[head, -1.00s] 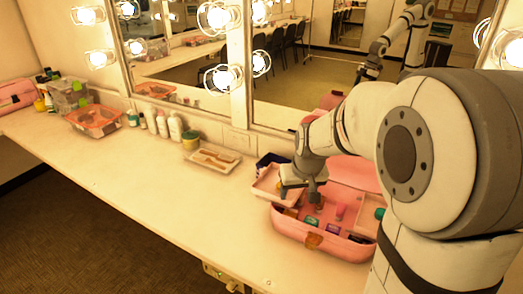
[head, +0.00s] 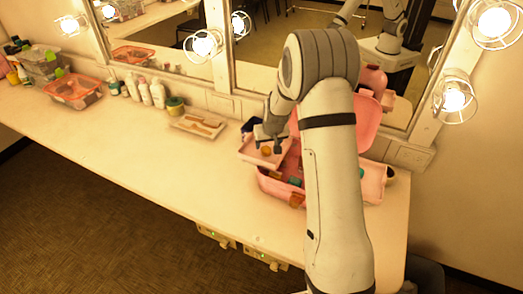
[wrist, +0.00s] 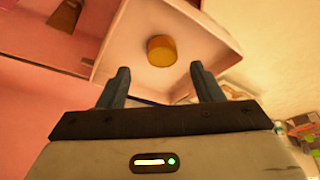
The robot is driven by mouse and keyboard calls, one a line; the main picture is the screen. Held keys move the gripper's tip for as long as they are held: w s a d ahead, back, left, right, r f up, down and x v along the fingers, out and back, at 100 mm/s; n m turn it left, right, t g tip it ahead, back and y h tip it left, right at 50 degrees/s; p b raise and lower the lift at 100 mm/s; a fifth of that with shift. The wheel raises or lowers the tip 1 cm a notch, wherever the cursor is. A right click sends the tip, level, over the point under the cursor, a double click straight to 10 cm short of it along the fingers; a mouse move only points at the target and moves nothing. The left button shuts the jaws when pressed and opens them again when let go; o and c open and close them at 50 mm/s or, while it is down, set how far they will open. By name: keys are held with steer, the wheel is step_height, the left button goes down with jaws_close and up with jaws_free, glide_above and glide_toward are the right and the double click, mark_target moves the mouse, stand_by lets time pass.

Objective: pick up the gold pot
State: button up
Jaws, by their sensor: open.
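The gold pot (wrist: 162,50) is a small round gold-orange piece standing in the pink tray (wrist: 215,27) in the wrist view. In the head view the pot (head: 266,150) shows small in the raised pink tray (head: 251,158) at the left of the pink case. My gripper (wrist: 160,80) is open and empty. In the wrist view the pot lies beyond the fingertips, about midway between them, apart from both. In the head view my gripper (head: 269,146) is over the tray. My arm hides part of the case.
The open pink case (head: 270,186) holds several small items. A tray with brushes (head: 198,125), a jar (head: 175,105) and several bottles (head: 147,92) stand to the left along the mirror. The front of the counter is clear. Lit bulbs (head: 455,98) jut from the mirror frame.

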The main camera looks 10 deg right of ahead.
mark_target(266, 149)
steer(key=shift+p+x, duration=0.65)
steer(key=shift+x, duration=1.4)
steer(key=shift+a, duration=0.15)
steer(key=shift+c, duration=0.3)
steer(key=c, duration=1)
